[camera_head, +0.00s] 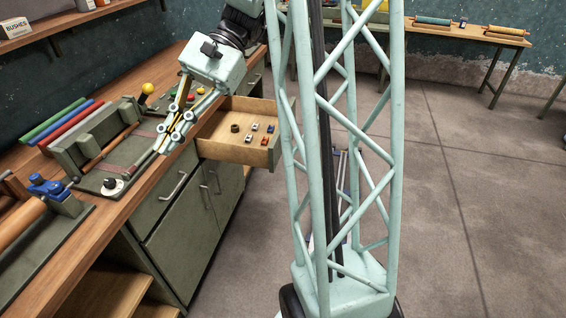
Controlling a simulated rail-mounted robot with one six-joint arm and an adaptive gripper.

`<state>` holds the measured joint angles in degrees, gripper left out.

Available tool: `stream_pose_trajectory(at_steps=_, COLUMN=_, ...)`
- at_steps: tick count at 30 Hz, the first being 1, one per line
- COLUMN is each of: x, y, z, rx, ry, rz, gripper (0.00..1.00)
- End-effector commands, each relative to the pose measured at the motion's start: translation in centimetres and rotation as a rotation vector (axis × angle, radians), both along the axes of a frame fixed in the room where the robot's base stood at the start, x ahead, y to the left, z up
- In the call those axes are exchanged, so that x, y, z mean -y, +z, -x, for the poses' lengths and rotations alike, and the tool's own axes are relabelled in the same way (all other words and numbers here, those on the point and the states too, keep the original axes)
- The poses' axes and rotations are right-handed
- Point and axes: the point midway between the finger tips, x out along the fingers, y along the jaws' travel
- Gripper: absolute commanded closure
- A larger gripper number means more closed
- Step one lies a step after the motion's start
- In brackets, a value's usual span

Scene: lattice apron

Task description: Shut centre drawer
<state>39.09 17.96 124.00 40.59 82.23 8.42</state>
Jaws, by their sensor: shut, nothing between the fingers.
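The wooden drawer (235,151) stands pulled out from the green cabinet under the workbench, with its open top showing a few small items inside. Its right end is partly hidden by my lattice column. My gripper (161,150) is shut and empty. In the picture it is left of the drawer, over the bench's front edge; its height above the bench is hard to tell. The gripper looks apart from the drawer.
The workbench (150,195) carries a green machine (98,135), a yellow-knobbed lever (147,89) and coloured rods (62,120). Cabinet doors (190,225) below are closed. The concrete floor (480,220) at right is clear.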

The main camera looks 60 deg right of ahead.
Motion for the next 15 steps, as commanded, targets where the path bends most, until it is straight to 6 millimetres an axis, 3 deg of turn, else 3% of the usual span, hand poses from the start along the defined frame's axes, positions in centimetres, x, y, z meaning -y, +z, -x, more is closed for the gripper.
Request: stream_pose_trajectory(at_steps=15, x=9.3, y=-5.1, z=-3.8, rx=-0.033, ry=-0.219, rz=-0.146, gripper=1.0)
